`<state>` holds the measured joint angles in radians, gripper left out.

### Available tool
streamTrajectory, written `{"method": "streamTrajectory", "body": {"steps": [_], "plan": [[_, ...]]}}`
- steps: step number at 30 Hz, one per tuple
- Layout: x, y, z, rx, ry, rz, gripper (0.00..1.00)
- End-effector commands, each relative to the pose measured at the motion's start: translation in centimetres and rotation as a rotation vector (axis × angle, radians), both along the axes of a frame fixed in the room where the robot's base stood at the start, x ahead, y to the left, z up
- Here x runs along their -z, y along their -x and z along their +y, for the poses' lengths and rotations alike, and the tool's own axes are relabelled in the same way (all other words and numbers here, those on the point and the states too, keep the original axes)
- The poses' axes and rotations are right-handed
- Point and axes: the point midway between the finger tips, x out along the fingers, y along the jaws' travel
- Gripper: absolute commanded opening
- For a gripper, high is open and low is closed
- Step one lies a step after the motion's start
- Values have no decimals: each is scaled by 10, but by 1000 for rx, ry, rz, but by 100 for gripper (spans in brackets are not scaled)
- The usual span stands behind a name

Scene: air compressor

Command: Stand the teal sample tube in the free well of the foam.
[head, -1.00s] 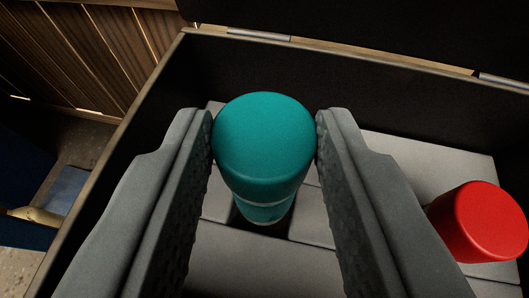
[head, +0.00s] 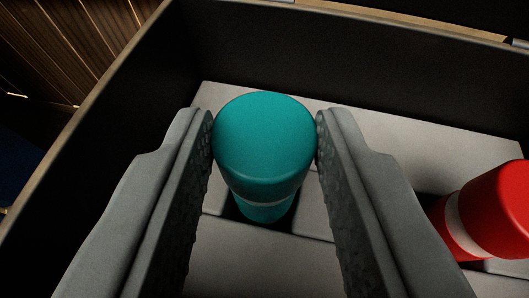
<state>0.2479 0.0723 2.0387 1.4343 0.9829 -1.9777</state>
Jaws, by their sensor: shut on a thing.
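The teal sample tube (head: 264,145) is upright between the fingers of my gripper (head: 265,140) in the middle of the head view. My gripper is shut on its wide cap, one finger on each side. The tube's lower part goes down at a dark well in the grey foam (head: 270,260). The dark opening shows at the left and front of the tube. The tube's bottom end is hidden, so I cannot tell how deep it sits.
A red-capped tube (head: 490,212) with a pale band stands in another well at the right. The foam lies in a dark case with a wooden-edged wall (head: 110,110) at left and back. A brown slatted wooden surface (head: 65,45) lies beyond the case.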

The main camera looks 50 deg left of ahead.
Motion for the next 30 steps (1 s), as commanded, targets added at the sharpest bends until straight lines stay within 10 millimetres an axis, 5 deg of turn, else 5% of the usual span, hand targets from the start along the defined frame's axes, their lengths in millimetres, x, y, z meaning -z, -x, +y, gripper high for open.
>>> {"method": "streamTrajectory", "body": {"steps": [7,8,11,22,30], "plan": [[6,0,0,0,1,-1,11],[6,0,0,0,1,-1,39],[6,0,0,0,1,-1,58],[4,2,-3,1,0,0,58],[-11,26,-31,4,0,-2,58]]}}
